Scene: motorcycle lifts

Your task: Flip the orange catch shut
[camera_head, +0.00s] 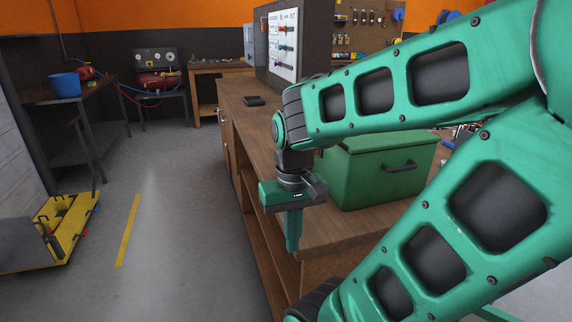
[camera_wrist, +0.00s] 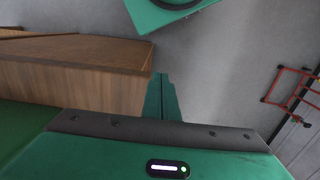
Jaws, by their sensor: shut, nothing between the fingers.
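I can make out no orange catch in either view. A green box (camera_head: 382,172) with a dark handle on its facing side stands on the wooden workbench (camera_head: 335,226); my arm hides part of it. My gripper (camera_head: 293,246) points down just left of the box, by the bench's edge. In the wrist view, my gripper (camera_wrist: 161,84) has its two green fingers together with nothing between them. The bench edge (camera_wrist: 75,85) lies left of the fingers there, and bare floor is beyond them.
A small dark item (camera_head: 254,101) lies farther back on the bench. A yellow platform (camera_head: 62,222) stands on the floor at left, and a blue bucket (camera_head: 65,85) sits on a table behind it. A red frame (camera_wrist: 290,90) shows in the wrist view. The floor between is clear.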

